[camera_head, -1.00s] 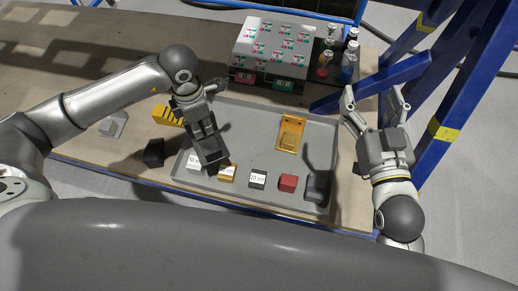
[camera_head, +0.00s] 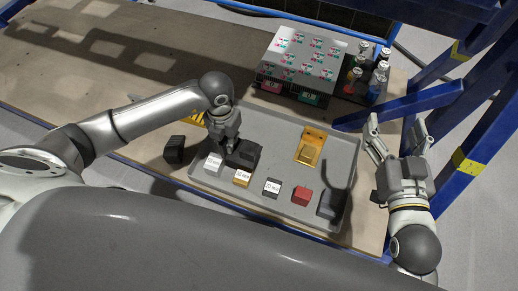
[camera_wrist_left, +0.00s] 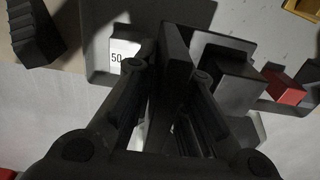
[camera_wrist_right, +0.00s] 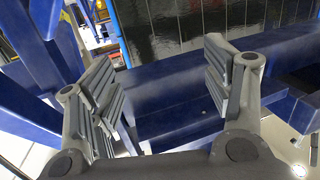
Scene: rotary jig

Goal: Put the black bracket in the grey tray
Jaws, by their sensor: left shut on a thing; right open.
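The grey tray (camera_head: 280,150) lies on the table with several small blocks inside. My left gripper (camera_head: 228,148) is low over the tray's left part, shut on the black bracket (camera_head: 244,155). In the left wrist view the black bracket (camera_wrist_left: 176,62) stands as a dark plate between the fingers, with a dark block-like part to its right. I cannot tell whether it touches the tray floor. My right gripper (camera_head: 398,126) is open and empty, to the right of the tray; its spread fingers show in the right wrist view (camera_wrist_right: 165,85).
A black ribbed piece (camera_head: 174,149) stands left. Blue frame posts (camera_head: 425,95) rise right.

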